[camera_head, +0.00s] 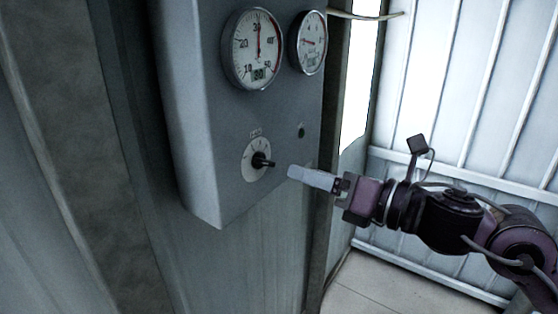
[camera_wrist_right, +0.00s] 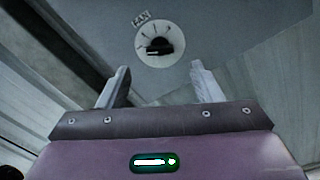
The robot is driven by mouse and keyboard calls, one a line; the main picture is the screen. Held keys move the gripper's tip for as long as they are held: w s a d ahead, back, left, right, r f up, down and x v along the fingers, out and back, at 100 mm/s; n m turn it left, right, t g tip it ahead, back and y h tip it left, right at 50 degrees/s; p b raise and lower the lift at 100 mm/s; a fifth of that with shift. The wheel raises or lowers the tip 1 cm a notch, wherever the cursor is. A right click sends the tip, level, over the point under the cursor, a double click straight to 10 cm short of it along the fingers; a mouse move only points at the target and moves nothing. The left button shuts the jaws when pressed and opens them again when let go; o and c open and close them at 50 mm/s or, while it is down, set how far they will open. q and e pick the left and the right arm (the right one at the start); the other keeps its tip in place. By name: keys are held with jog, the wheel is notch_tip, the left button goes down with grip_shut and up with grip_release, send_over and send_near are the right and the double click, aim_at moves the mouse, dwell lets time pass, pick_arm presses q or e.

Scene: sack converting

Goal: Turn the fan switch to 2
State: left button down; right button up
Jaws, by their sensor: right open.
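The fan switch (camera_head: 262,161) is a black knob on a round white dial (camera_head: 252,152) low on the front of a grey control box. In the right wrist view the knob (camera_wrist_right: 158,46) sits on its dial (camera_wrist_right: 146,56) under a label that reads FAN. The knob's exact setting is too small to read. My right gripper (camera_head: 292,172) is to the right of the knob and apart from it. In the wrist view its two pale fingers (camera_wrist_right: 155,82) are spread, with nothing between them and the knob beyond their tips. My left gripper is not in view.
The grey control box (camera_head: 205,120) carries two round gauges, a larger one (camera_head: 254,50) and a smaller one (camera_head: 308,43). A small dark round fitting (camera_head: 301,131) is above my right gripper. A white ribbed wall (camera_head: 460,80) and pale floor (camera_head: 370,285) lie to the right.

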aim_at(262, 158)
jog(key=p+x, duration=0.2)
jog(key=x, duration=0.4)
jog(key=shift+w+a+r, duration=0.15)
jog(key=shift+w+a+p, duration=0.3)
jog(key=shift+a, duration=0.05)
jog(key=shift+c, duration=0.2)
jog(key=c, duration=1)
